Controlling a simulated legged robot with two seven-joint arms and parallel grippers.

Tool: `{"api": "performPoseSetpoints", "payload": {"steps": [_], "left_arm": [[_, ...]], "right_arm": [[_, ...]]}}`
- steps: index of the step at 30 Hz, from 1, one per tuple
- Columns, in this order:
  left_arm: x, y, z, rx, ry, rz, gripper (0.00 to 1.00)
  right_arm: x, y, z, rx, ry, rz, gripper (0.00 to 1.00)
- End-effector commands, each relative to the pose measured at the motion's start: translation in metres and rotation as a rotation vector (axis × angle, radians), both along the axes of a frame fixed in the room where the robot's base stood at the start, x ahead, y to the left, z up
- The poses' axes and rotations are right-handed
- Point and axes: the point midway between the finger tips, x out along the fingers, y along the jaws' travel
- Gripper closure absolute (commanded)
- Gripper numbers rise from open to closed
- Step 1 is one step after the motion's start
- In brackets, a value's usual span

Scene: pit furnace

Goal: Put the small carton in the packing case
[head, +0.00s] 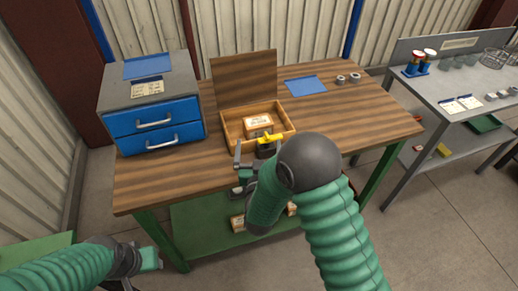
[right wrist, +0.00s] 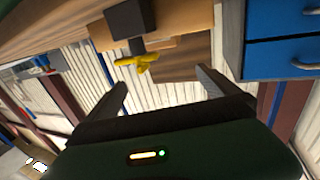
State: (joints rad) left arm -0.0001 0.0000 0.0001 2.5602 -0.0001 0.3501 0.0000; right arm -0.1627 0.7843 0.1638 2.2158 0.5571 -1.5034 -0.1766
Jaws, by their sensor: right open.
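The packing case (head: 229,132) is an open wooden box on the workbench, its lid (head: 245,78) standing up behind it. The small carton (head: 258,122), brown with a white label, shows within the case's rim. My right gripper (head: 247,161) is open and empty in front of the case, apart from the carton. Its two fingers (right wrist: 162,82) stand wide apart in the right wrist view. A yellow lever (head: 270,138) on a dark block shows at the case's front; it also shows in the right wrist view (right wrist: 134,62). My left gripper (head: 150,260) is low at the left, its jaws unclear.
A blue drawer cabinet (head: 153,125) stands on the left of the workbench (head: 385,122). A blue sheet (head: 305,85) and small metal rings (head: 348,79) lie at the back right. More cartons (head: 238,223) sit on the lower shelf. A grey side table (head: 460,90) stands right.

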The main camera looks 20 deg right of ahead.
Motion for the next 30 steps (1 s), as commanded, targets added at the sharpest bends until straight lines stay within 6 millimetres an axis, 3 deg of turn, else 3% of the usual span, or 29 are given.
{"api": "performPoseSetpoints", "payload": {"steps": [5, 9, 11, 14, 18, 21, 24, 30], "left_arm": [[0.0, 0.0, 0.0, 0.0, 0.0, 0.0, 0.64], [0.0, 0.0, 0.0, 0.0, 0.0, 0.0, 0.64], [0.0, 0.0, 0.0, 0.0, 0.0, 0.0, 0.64], [0.0, 0.0, 0.0, 0.0, 0.0, 0.0, 0.64], [0.0, 0.0, -0.001, 0.0, 0.0, 0.0, 0.64], [0.0, 0.0, -0.001, 0.0, 0.0, 0.0, 0.64], [0.0, 0.0, 0.0, 0.0, 0.0, 0.0, 0.64], [0.0, 0.0, 0.0, 0.0, 0.0, 0.0, 0.64]], "right_arm": [[-0.008, 0.003, -0.002, 0.025, 0.052, 0.028, 0.0], [-0.017, 0.008, -0.018, 0.113, 0.304, 0.142, 0.0], [-0.037, 0.009, -0.029, 0.146, 0.465, 0.196, 0.0], [-0.092, 0.005, -0.047, 0.177, 0.754, 0.256, 0.0], [-0.184, -0.016, -0.059, 0.188, 1.102, 0.263, 0.0], [-0.23, -0.029, -0.06, 0.186, 1.255, 0.246, 0.0], [-0.25, -0.034, -0.06, 0.187, 1.321, 0.235, 0.0], [-0.252, -0.034, -0.061, 0.187, 1.331, 0.234, 0.0]]}}
